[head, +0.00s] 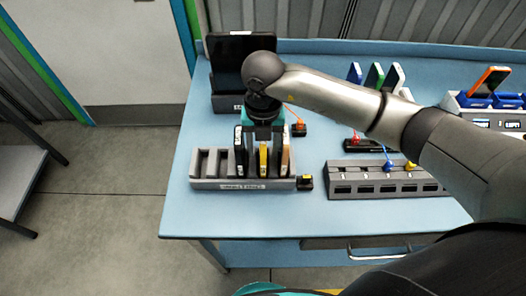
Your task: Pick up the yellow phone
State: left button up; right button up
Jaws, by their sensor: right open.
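The yellow phone (263,161) stands upright in a slot of the grey rack (225,184), between a dark phone with a white edge (239,152) on its left and a tan or orange phone (285,157) on its right. My right gripper (263,146) points down directly above the yellow phone. Its fingers are apart, one on each side of the phone's upper part. I cannot tell whether they touch it. The gripper body hides the area behind the phone's top. My left gripper is not in view.
Left rack slots are empty. A tablet (232,57) stands behind on the blue table (320,221). A grey multi-port strip (385,181) with coloured plugs lies to the right. Upright phones (374,75) and an orange phone (488,82) stand farther right. The table's front left is clear.

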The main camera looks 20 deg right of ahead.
jog(key=shift+f, duration=0.15)
grip_shut()
dwell(0.4)
